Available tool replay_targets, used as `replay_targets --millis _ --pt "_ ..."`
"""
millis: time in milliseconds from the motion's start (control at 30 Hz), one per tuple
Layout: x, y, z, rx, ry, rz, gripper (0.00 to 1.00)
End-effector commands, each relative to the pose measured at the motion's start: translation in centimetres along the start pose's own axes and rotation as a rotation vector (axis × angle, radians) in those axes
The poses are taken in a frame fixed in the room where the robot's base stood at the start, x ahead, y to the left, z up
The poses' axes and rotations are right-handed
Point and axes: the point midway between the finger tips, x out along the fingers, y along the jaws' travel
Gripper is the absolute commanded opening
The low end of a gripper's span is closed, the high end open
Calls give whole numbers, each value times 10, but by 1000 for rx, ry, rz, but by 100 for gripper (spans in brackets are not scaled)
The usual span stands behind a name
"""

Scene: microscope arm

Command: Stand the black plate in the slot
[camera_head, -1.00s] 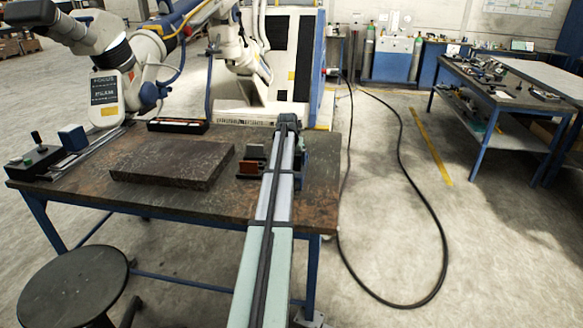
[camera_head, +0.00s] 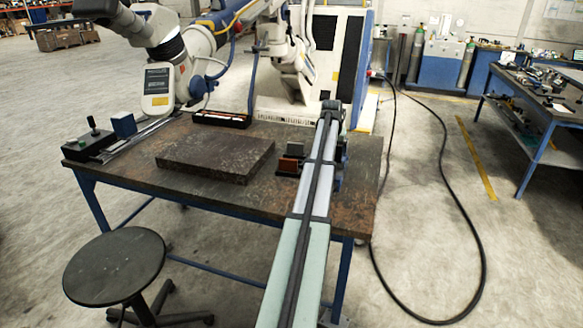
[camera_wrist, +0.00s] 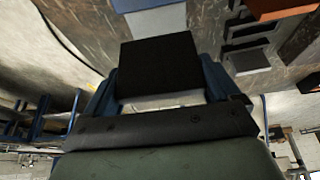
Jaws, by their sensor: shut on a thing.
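The black plate (camera_wrist: 160,68) is held between the blue fingers of my gripper (camera_wrist: 160,85) in the wrist view. Its broad dark face shows, and the fingers are shut on it from both sides. A black slotted stand (camera_wrist: 247,48) lies at the upper right of that view, apart from the plate. An orange-brown plate (camera_wrist: 280,8) shows beside it. My arm hides most of my gripper and the held plate there.
A thick dark slab (camera_head: 215,158) lies on the table (camera_head: 240,197) left of the stand. A long dark tray (camera_head: 221,119) lies behind it. A round stool (camera_head: 115,266) stands in front.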

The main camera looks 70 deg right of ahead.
Motion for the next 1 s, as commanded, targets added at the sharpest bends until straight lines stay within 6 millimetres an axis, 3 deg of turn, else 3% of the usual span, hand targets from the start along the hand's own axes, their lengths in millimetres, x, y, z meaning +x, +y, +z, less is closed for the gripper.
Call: replay_targets --millis 267,433,567,667,800,900,1000 --pt "0 -1 0 -1 2 0 31" --pt "-1 -20 2 -21 1 -9 31" --pt "3 -58 4 -59 -4 -24 31" --pt "9 -97 -3 -97 -10 -38 31" --pt "19 -148 -23 -143 -17 -50 31" --pt "27 -175 -40 -161 -17 -53 31" --pt "34 -189 -58 -161 -16 -50 31"
